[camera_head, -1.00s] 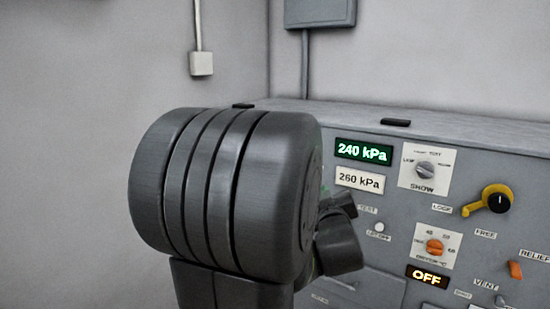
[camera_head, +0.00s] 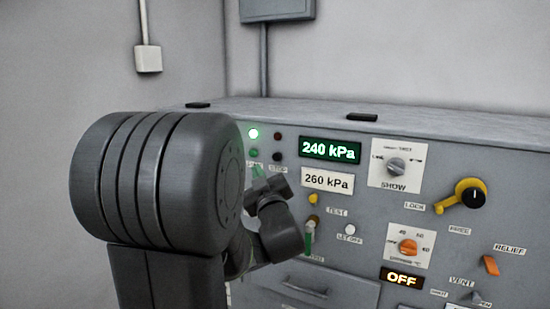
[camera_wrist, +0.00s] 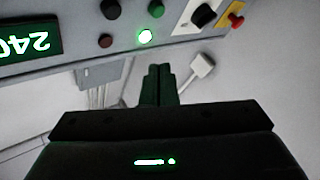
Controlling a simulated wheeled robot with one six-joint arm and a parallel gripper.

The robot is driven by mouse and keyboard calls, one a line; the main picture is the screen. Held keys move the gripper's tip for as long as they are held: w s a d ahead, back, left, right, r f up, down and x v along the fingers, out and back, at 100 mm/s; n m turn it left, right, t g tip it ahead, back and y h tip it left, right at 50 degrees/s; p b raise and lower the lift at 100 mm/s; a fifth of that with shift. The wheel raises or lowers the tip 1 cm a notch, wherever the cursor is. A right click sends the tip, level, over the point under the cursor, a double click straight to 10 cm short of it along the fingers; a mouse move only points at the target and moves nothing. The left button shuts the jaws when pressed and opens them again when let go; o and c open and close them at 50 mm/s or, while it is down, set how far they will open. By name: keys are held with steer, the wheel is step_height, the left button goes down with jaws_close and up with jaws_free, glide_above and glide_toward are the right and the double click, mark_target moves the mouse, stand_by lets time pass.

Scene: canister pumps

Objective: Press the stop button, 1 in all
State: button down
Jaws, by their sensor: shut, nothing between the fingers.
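The stop button (camera_head: 277,156) is a small dark knob on the grey pump panel, just above its STOP label and below a dark red lamp (camera_head: 278,136). It also shows as a black knob at the top of the wrist view (camera_wrist: 110,8). To its left in the head view is a green button (camera_head: 253,153) below a lit green lamp (camera_head: 253,133). My gripper (camera_wrist: 158,72) is shut and empty, apart from the stop button. In the head view my arm largely hides my gripper.
A green display (camera_head: 330,150) reads 240 kPa, above a white plate reading 260 kPa. A SHOW dial (camera_head: 396,166), a yellow-and-black lever (camera_head: 464,195) and an orange dial (camera_head: 408,246) lie to the right. The wrist view shows a red knob on yellow (camera_wrist: 236,20).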

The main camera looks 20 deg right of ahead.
mark_target(277, 157)
steer(key=shift+w+d+p, duration=0.35)
steer(key=shift+w+d, duration=1)
steer(key=shift+d, duration=0.15)
steer(key=shift+w+d+p, duration=0.35)
steer(key=shift+w+d, duration=0.95)
steer(key=shift+d, duration=0.2)
steer(key=shift+w+d, duration=0.1)
steer(key=shift+w+d+b, duration=0.15)
steer(key=shift+d+b, duration=0.05)
steer(key=shift+b, duration=0.1)
steer(key=shift+w+d, duration=0.35)
stand_by(0.5)
stand_by(0.3)
steer(key=shift+s+a+b, duration=0.65)
steer(key=shift+a+b, duration=0.05)
